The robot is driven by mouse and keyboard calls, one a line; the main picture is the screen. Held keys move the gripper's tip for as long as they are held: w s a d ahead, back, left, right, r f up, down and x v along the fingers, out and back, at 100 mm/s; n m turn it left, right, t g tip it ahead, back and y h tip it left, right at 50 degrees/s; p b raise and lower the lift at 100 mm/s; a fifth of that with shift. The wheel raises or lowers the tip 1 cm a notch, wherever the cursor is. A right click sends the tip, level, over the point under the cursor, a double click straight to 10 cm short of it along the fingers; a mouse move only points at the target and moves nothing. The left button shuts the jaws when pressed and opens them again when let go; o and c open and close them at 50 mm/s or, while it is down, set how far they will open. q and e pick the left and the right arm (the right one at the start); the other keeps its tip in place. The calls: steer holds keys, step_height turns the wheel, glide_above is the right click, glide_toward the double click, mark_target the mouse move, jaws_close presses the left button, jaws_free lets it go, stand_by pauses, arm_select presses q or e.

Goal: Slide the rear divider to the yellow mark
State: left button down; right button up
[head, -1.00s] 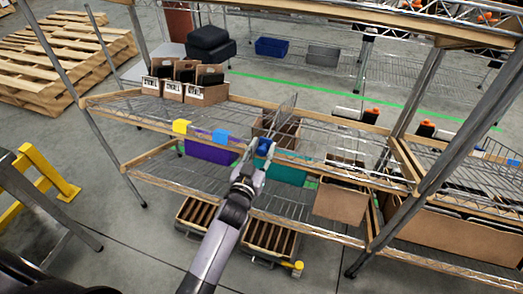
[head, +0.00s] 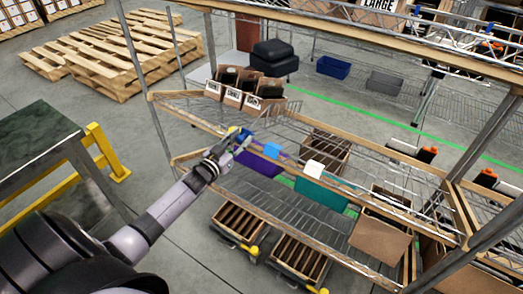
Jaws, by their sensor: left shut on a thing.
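The upper tilted wire shelf has a wooden front rail with colored marks. The yellow mark (head: 233,130) shows only in part beside my left gripper. My left gripper (head: 240,140) is shut on the blue handle (head: 247,134) of the divider at the front rail, right beside the yellow mark. The wire divider (head: 270,112) runs back from there over the shelf, thin and hard to make out, near the cartons' right side. The gripper hides part of the handle and mark, so I cannot tell whether they line up exactly. My right gripper is out of view.
Open cartons (head: 238,98) stand on the shelf's left end, close to the divider. A light blue mark (head: 271,150) and a white mark (head: 314,168) sit further right on the rail. Another open carton (head: 325,152) stands right of the divider. A green-topped table (head: 38,140) is at left.

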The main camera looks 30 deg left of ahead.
arm_select(q)
steer(key=shift+w+a+b, duration=0.1)
steer(key=shift+a+b, duration=0.3)
steer(key=shift+a, duration=1.95)
steer(key=c, duration=1.3)
jaws_free()
steer(key=s, duration=1.2)
steer(key=shift+a, duration=0.15)
